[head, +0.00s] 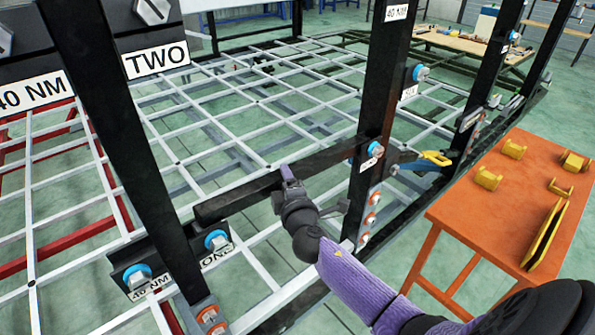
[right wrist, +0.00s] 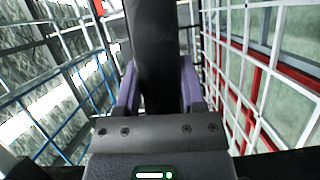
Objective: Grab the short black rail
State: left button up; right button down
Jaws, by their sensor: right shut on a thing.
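The short black rail (head: 235,199) is a dark bar lying at a slant between two black uprights in the head view. Its left end is above the plate marked ONE (head: 215,258), and its right end reaches close to the middle upright (head: 378,110). I cannot tell whether the ends touch the frame. My right gripper (head: 288,176) is shut on the rail near its middle. In the right wrist view the rail (right wrist: 155,45) runs between the two purple fingers (right wrist: 158,90). My left gripper is not in view.
An orange table (head: 490,215) at the right holds yellow clamps and a long yellow-black part. The left black upright (head: 105,110) and the plate marked TWO (head: 155,60) stand close by. White grid bars (head: 240,115) lie behind the rail. Blue-headed bolts (head: 376,149) stick out from the frame.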

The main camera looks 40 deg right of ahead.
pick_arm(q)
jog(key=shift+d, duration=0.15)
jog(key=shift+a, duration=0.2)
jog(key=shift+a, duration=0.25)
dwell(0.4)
